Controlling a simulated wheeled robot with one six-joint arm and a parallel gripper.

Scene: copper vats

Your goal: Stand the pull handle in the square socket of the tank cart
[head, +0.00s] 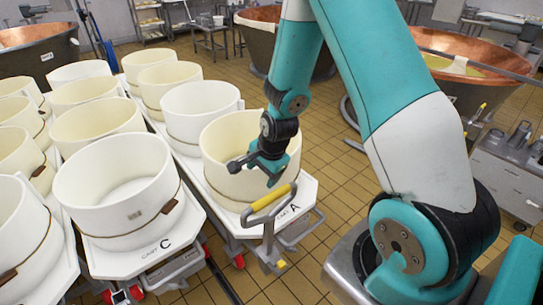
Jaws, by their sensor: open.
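The pull handle (268,199) has a yellow grip bar on a grey metal frame. It stands roughly upright at the front end of the tank cart (306,193) marked A, with its grip tilted up to the right. Its grey shaft runs down to a bracket at the cart's front; the square socket is not clearly visible, and I cannot tell how the foot is seated. My gripper (254,174) is open and empty, just above the grip and in front of the cream tub on cart A. It appears apart from the handle.
Cart C (160,250) with a white tub (118,190) stands close on the left, with several more tubs on carts behind. Copper vats (470,60) stand at the back and right. A steel machine (510,165) stands at the right. Tiled floor right of cart A is clear.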

